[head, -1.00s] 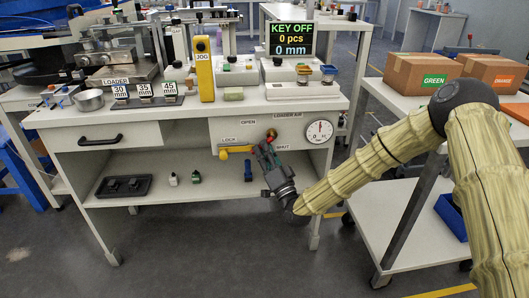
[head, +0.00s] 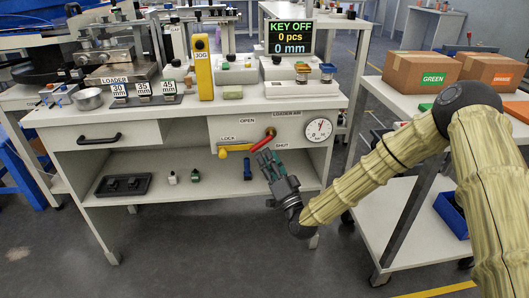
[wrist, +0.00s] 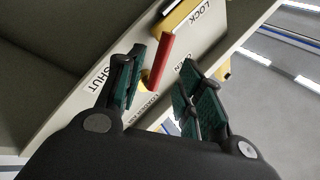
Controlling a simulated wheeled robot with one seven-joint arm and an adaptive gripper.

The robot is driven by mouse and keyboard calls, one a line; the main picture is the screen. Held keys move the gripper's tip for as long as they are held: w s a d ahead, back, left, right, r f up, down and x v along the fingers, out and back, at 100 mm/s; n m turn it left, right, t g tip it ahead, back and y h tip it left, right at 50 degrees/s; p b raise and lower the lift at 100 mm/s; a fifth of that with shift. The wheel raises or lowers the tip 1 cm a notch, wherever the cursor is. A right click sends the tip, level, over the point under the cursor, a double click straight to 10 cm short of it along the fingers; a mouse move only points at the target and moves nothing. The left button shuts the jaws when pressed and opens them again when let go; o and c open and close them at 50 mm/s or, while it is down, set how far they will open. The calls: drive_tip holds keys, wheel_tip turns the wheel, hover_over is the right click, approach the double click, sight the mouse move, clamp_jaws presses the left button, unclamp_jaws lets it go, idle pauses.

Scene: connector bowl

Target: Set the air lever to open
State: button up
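The red air lever (head: 262,141) is on the front panel of the white bench, under the LOADER AIR label. It slants down and left from its pivot, with OPEN printed above left and SHUT to its lower right. My gripper (head: 267,158) is just below and in front of the lever. In the wrist view the red lever (wrist: 157,62) shows between and beyond the spread green-padded fingers of my gripper (wrist: 158,85). The gripper is open and holds nothing. I cannot tell whether a finger touches the lever.
A yellow handle (head: 236,148) by the LOCK label sits close left of the lever. A round gauge (head: 319,130) is to the right on the panel. The lower shelf (head: 150,187) holds a black tray (head: 124,185) and small bottles. A side cart (head: 400,105) stands at right.

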drive_tip(key=v, duration=0.8)
drive_tip(key=shift+d+f+m, duration=0.1)
drive_tip(key=shift+f+m, duration=0.1)
drive_tip(key=shift+m, duration=0.2)
drive_tip(key=c, duration=0.8)
drive_tip(key=m, duration=0.1)
drive_tip(key=f+m, duration=0.1)
drive_tip(key=m+b, duration=0.1)
drive_tip(key=shift+w+d+f+m, duration=0.2)
drive_tip(key=shift+w+d+m, duration=0.1)
drive_tip(key=shift+m, duration=0.1)
clamp_jaws()
wheel_tip(320, 180, down, 4)
drive_tip(key=w+d+m+b, duration=0.1)
drive_tip(key=d+m+b, duration=0.15)
drive_tip(key=m, duration=1.05)
drive_tip(key=b+x, duration=0.1)
drive_tip(key=x, duration=0.3)
drive_tip(key=b+x, duration=0.1)
drive_tip(key=x, duration=0.3)
drive_tip(key=s+a+r+b+x, duration=0.1)
drive_tip(key=b+x, duration=0.1)
drive_tip(key=x, duration=0.1)
drive_tip(key=shift+w+a+r, duration=0.15)
drive_tip(key=shift+w+a, duration=0.1)
drive_tip(key=shift+w+a+r+b, duration=0.1)
drive_tip(key=shift+a+r+b, duration=0.25)
drive_tip(key=shift+a+r, duration=0.35)
